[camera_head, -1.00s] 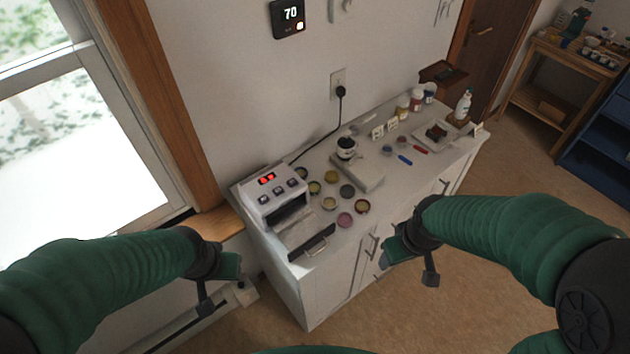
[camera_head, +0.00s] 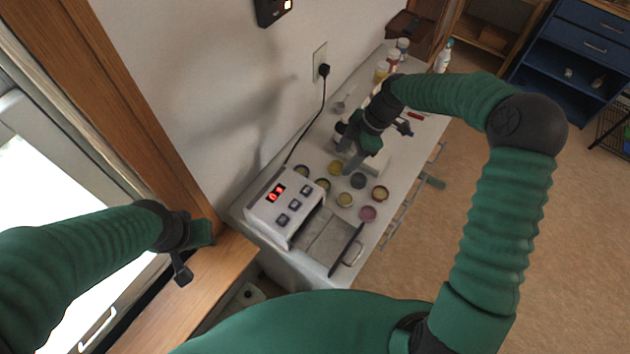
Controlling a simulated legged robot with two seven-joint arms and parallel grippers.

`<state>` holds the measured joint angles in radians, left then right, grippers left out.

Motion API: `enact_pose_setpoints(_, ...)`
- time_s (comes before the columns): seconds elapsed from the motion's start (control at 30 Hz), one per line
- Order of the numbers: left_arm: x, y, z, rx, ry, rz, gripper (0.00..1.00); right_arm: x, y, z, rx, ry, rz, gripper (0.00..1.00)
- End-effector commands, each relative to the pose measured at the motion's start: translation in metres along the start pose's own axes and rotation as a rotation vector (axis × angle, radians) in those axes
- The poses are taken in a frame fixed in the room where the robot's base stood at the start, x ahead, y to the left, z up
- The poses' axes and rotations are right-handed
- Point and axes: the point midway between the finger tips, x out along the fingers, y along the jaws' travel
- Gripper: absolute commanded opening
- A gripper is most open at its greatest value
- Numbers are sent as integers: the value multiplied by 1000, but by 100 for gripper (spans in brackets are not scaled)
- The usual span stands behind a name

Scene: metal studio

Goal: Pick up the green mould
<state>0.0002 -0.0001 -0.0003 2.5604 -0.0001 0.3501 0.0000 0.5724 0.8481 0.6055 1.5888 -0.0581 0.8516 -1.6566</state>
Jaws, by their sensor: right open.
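Several small round moulds stand on the white counter (camera_head: 414,150) in front of the oven. One looks olive-green (camera_head: 322,184), another yellow-olive (camera_head: 335,167). Which one counts as the green mould is hard to tell at this size. My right gripper (camera_head: 347,152) is open and points down just behind the yellow-olive mould, close above the counter. It hides part of the grey block and the dark jar there. My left gripper (camera_head: 192,254) is empty, its fingers apart, over the wooden sill, far left of the moulds.
A white oven (camera_head: 285,207) with red digits stands left of the moulds, its door (camera_head: 346,250) folded down in front. Grey (camera_head: 357,181), beige (camera_head: 345,199), brown (camera_head: 379,193) and pink (camera_head: 367,213) moulds sit close together. Bottles (camera_head: 391,62) stand at the far end.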

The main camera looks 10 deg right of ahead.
Motion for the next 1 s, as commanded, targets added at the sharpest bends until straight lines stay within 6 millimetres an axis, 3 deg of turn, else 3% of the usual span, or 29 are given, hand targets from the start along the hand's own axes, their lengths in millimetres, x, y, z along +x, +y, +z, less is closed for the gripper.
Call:
enact_pose_setpoints(0.2, -9, 0, -2, 1, 0, 0, 36, 61, 2, -5, 3, -4, -9, 58)
enact_pose_setpoints(0.3, -11, 0, -3, 1, 0, 0, 36, 79, 3, -6, 3, -6, -7, 58)
enact_pose_setpoints(0.47, -16, 0, -4, 1, 0, 0, 36, 94, 3, -9, 2, -10, -5, 58)
enact_pose_setpoints(0.7, -29, 0, -7, 0, 1, 0, 36, 134, 4, -7, 2, -7, -4, 58)
enact_pose_setpoints(0.93, -28, 0, -7, 1, 0, 0, 36, 139, 5, -4, 3, -6, -2, 58)
enact_pose_setpoints(1.0, -28, 0, -7, 1, 0, 0, 36, 139, 5, -5, 3, -8, -1, 50)
